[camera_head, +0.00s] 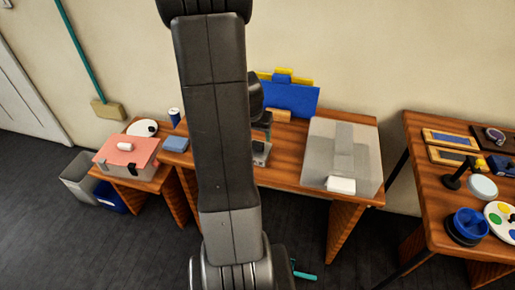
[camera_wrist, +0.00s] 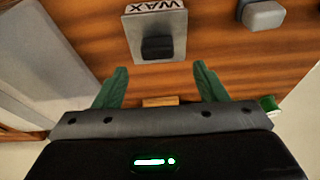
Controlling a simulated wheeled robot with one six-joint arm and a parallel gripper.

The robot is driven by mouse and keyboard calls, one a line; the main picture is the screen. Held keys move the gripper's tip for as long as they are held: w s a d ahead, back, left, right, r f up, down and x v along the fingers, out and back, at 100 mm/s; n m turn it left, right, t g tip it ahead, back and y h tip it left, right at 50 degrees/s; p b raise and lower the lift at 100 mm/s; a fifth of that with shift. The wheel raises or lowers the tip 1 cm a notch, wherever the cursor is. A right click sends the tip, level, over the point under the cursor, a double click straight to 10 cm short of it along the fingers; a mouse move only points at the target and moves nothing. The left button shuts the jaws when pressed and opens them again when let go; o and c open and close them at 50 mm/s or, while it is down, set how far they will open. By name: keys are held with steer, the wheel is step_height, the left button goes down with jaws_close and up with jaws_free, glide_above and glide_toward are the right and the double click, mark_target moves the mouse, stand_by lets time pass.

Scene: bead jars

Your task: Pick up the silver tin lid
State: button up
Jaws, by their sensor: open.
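The silver tin lid (camera_wrist: 157,27) is a grey square top with a black block-shaped knob (camera_wrist: 158,48), on a tin with a white WAX label (camera_wrist: 155,6) that reads upside down in the wrist view. In the head view the tin (camera_head: 260,152) stands on the middle table, partly hidden by my arm. My gripper (camera_wrist: 155,82) is open and empty, its two green fingers wide apart. In the wrist picture the fingertips are just below the lid and the knob lies between their lines. The height gap is hard to tell.
A wooden block (camera_wrist: 160,101) shows between the fingers, and a grey block (camera_wrist: 262,14) is to the right. A grey mat (camera_head: 322,150) with a white block (camera_head: 341,185) lies at the table's right. A blue panel (camera_head: 293,98) stands at the back.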

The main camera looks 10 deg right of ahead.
steer(key=x, duration=0.4)
steer(key=shift+s+f, duration=0.25)
steer(key=shift+s, duration=0.05)
steer(key=shift+w+d+f, duration=0.1)
steer(key=shift+w+f, duration=0.1)
steer(key=shift+f, duration=0.35)
steer(key=shift+c, duration=0.3)
steer(key=c, duration=1)
